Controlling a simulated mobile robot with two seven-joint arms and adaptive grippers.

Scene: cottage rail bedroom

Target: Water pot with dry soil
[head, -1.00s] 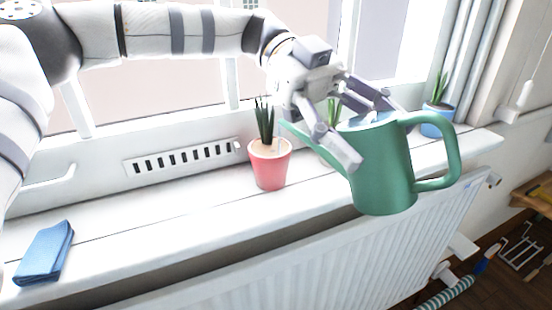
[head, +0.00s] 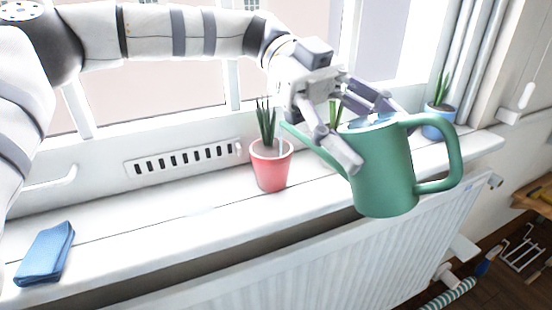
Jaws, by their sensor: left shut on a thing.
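My left gripper (head: 366,128) is shut on the green watering can (head: 385,175) and holds it in the air in front of the windowsill. The can's spout points left, its tip above the rim of the red pot (head: 271,172). A thin pale streak, seemingly water, runs from the spout tip into this pot. The red pot stands upright with a spiky green plant and light-coloured soil. A blue pot (head: 437,127) with a similar plant stands at the sill's right end. Another plant (head: 335,112) shows behind the gripper, its pot mostly hidden. My right gripper is out of view.
A folded blue cloth (head: 45,252) lies on the left of the white windowsill (head: 165,215). The sill between cloth and red pot is clear. A white radiator (head: 300,265) is below; garden tools (head: 522,250) show at lower right.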

